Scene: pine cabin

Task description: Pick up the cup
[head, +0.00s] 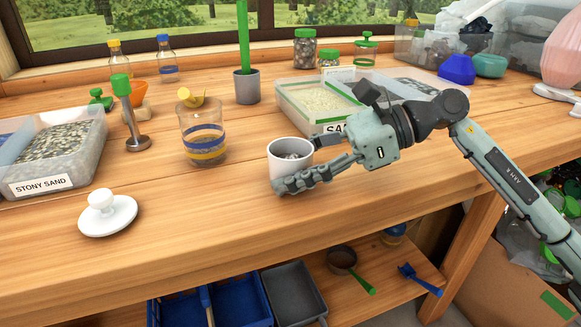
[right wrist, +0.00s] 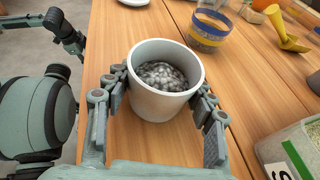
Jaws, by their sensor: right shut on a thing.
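The cup (head: 287,150) is a plain whitish-grey cup with grey pebbles inside. It is upright near the front edge of the wooden bench in the head view. My right gripper (head: 303,177) is shut on it, its fingers on opposite sides. The right wrist view shows the cup (right wrist: 163,100) from above, between the fingertips of my right gripper (right wrist: 165,92). The cup's base is mostly hidden, so I cannot tell if it touches the bench. Parts of my own arm show at the left of the right wrist view; the left gripper's opening is unclear there.
A banded glass (head: 203,145) stands behind and left of the cup. A white lid (head: 108,217) lies at front left, and a stony sand tub (head: 60,150) stands behind it. A labelled sand container (head: 300,105) is close behind the cup. The bench's front strip is mostly bare.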

